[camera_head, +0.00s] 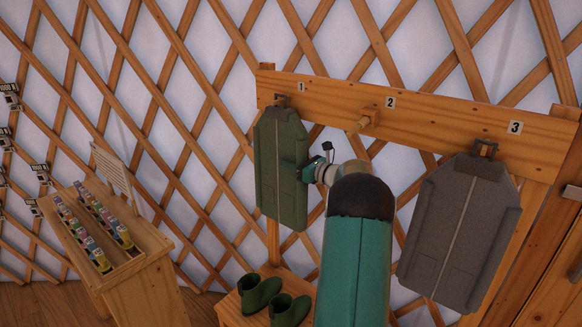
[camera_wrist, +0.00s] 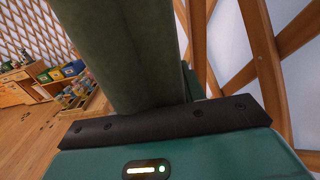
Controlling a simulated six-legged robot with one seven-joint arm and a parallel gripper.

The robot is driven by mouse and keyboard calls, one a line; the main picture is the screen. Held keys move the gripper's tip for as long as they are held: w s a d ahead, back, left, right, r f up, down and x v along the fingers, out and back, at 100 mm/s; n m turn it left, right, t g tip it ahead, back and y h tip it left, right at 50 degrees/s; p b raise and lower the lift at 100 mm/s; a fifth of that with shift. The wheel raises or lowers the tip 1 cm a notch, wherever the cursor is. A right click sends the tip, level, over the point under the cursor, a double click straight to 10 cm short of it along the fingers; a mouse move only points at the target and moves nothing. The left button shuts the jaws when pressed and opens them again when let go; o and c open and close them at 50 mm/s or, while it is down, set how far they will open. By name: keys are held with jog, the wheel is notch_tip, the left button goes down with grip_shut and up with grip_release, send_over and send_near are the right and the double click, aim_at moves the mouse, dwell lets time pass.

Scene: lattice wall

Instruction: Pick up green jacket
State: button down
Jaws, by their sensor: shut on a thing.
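The green jacket (camera_head: 281,165) hangs at peg 1 on the left of the wooden rack in the head view. My gripper (camera_head: 304,172) is at the jacket's right edge and shut on it. In the wrist view the jacket (camera_wrist: 118,50) fills the upper middle as a dark green surface against the black edge of my gripper. The fingertips are hidden there. My arm crosses the lower middle of the head view.
The rack board (camera_head: 425,112) has an empty peg (camera_head: 362,122) at 2 and a grey jacket (camera_head: 460,228) at 3. Green boots (camera_head: 262,293) stand on a low bench below. A small wooden stand (camera_head: 130,260) with several small items is at left. The lattice wall is close behind.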

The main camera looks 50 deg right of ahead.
jog(key=s+a, duration=0.1)
jog(key=a, duration=1.7)
jog(key=shift+r, duration=0.45)
jog(key=shift+f, duration=0.1)
